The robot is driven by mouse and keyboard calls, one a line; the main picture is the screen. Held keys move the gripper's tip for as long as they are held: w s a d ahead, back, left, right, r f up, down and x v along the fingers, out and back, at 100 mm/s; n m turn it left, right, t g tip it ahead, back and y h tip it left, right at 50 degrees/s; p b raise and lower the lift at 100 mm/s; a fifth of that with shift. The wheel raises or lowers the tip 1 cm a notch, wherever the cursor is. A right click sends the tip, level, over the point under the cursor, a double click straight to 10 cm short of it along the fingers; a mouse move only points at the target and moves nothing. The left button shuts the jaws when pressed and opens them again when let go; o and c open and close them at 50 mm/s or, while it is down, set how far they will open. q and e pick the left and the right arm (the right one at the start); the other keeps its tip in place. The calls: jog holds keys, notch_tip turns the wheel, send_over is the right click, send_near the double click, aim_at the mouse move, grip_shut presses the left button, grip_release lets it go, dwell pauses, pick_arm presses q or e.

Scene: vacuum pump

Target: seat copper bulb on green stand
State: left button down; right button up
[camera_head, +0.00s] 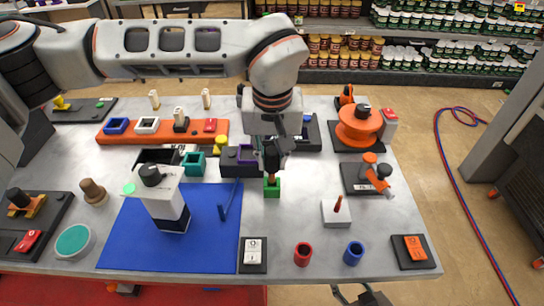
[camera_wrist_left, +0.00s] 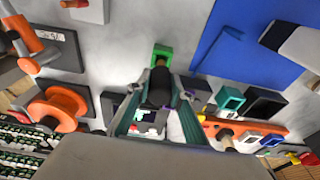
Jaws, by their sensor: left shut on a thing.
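My left gripper (camera_head: 272,165) reaches down from above and is shut on the copper bulb (camera_head: 271,179). Only the brownish lower end of the bulb shows below the fingers in the head view. The green stand (camera_head: 272,190) is a small block on the table directly under it. In the left wrist view, the dark upper part of the bulb (camera_wrist_left: 160,88) is between the fingers, and its brown end meets or overlaps the green stand (camera_wrist_left: 162,51). I cannot tell whether the bulb touches the stand or is inside it.
A blue mat (camera_head: 175,250) with a white-and-black pump body (camera_head: 165,200) lies to the left. A pale block (camera_head: 337,215) with a reddish-brown pointed piece stands to the right. Red (camera_head: 303,254) and blue (camera_head: 353,253) cups stand near the front edge. Dark trays (camera_head: 240,163) stand close behind.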

pick_arm(q)
jog(key=shift+f+b, duration=0.3)
jog(key=shift+f, duration=0.2)
jog(key=shift+f+b, duration=0.55)
jog(key=shift+f, duration=0.65)
dwell(1.0)
jog(key=c, duration=1.7)
grip_release()
